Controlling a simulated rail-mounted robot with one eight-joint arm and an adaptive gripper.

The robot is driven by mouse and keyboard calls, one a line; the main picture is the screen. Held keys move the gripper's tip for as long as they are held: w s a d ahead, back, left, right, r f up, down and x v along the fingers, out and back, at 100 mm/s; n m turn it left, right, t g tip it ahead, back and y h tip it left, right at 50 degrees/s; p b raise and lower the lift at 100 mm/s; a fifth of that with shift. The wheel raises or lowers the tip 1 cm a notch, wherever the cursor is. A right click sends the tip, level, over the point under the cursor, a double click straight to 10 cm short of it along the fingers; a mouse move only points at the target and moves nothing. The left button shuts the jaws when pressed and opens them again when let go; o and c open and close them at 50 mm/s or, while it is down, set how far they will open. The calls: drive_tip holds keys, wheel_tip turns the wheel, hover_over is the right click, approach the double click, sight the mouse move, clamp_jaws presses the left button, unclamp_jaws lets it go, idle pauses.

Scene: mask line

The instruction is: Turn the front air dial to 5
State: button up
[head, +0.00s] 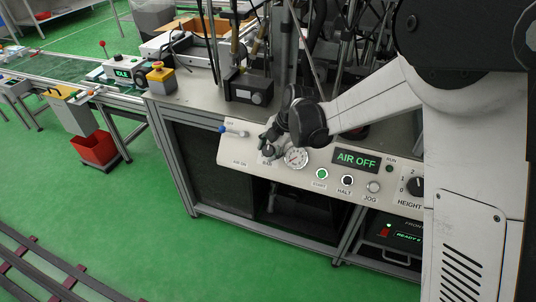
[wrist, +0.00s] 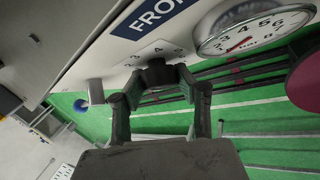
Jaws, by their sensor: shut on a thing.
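The front air dial (wrist: 157,74) is a dark knob on the pale sloped panel (wrist: 95,50), below a blue label whose visible letters read "FRO". Numerals show above the knob, among them a 4. Its pointer is hidden, so I cannot read the setting. My gripper (wrist: 159,80) has its two fingers closed on the sides of the knob. In the head view, my gripper (head: 267,146) reaches down to the panel's left part and mostly covers the dial, just left of a round gauge (head: 296,158).
The gauge (wrist: 255,32), marked bar, is close right of the dial. The display (head: 356,160) reads AIR OFF. Start, halt and jog buttons (head: 347,180) and the height knob (head: 415,186) lie to the right. A blue-ended lever (head: 232,131) is up-left of my gripper.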

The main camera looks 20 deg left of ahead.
drive_tip(key=m+t+y+b, duration=0.2)
drive_tip(key=m+b, duration=0.1)
drive_tip(key=shift+f+y+b, duration=0.2)
drive_tip(key=shift+y+b, duration=0.1)
drive_tip(key=shift+y, duration=0.1)
drive_tip(key=m+t+y+b, duration=0.2)
drive_tip(key=m+t+b, duration=0.1)
drive_tip(key=m+b, duration=0.1)
drive_tip(key=shift+m+y+b, duration=0.3)
drive_tip(key=shift+b, duration=0.2)
drive_tip(key=m+t+b, duration=0.4)
drive_tip(key=m+b, duration=0.1)
drive_tip(key=shift+s+f+t+y, duration=0.1)
drive_tip(key=shift+t+y, duration=0.2)
drive_tip(key=shift+t, duration=0.1)
drive_tip(key=shift+r+m+t+b, duration=0.2)
drive_tip(key=shift+m+t+b, duration=0.65)
drive_tip(key=shift+m, duration=0.25)
drive_tip(key=shift+r+m+t+h+b, duration=0.1)
drive_tip(key=shift+m+t+h+b, duration=0.3)
drive_tip(key=shift+m+t, duration=0.2)
drive_tip(key=o, duration=1.2)
drive_tip(key=shift+d, duration=0.1)
